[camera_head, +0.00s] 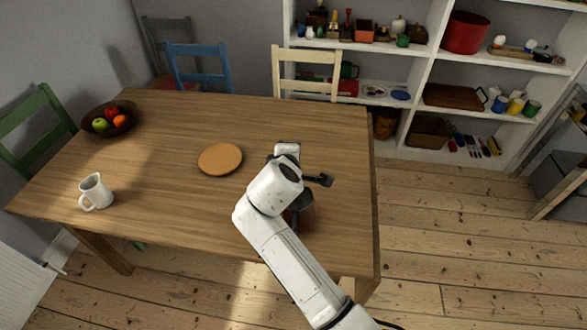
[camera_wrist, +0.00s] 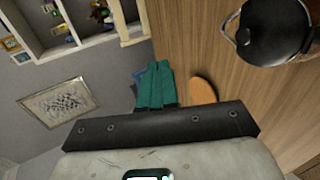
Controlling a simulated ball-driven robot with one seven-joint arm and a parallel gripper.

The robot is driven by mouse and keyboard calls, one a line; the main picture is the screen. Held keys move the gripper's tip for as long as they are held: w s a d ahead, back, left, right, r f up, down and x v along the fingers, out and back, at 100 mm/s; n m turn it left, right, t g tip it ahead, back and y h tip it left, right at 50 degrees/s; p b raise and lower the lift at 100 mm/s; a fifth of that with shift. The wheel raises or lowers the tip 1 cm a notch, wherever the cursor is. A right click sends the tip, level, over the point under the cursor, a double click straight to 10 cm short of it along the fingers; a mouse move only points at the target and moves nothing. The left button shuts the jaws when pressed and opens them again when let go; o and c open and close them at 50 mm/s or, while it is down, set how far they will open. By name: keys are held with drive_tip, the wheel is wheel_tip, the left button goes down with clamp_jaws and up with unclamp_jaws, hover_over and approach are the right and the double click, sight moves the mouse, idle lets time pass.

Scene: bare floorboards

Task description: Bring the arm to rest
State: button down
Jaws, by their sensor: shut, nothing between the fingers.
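My gripper (camera_wrist: 155,88) shows in the wrist view with its two teal fingers together and nothing between them. In the head view my white arm reaches over the right part of the wooden table (camera_head: 160,165), and the wrist hides the fingers there. The gripper is raised clear of the table top in the wrist view.
A dark pot with a metal handle (camera_wrist: 275,32) stands on the table, mostly hidden behind my arm in the head view. A round cork mat (camera_head: 220,159), white jug (camera_head: 95,192) and fruit bowl (camera_head: 108,120) lie left.

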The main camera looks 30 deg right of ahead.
drive_tip(key=shift+a+r, duration=0.15)
drive_tip(key=shift+r, duration=0.95)
drive_tip(key=shift+a+r, duration=0.1)
drive_tip(key=shift+r, duration=0.95)
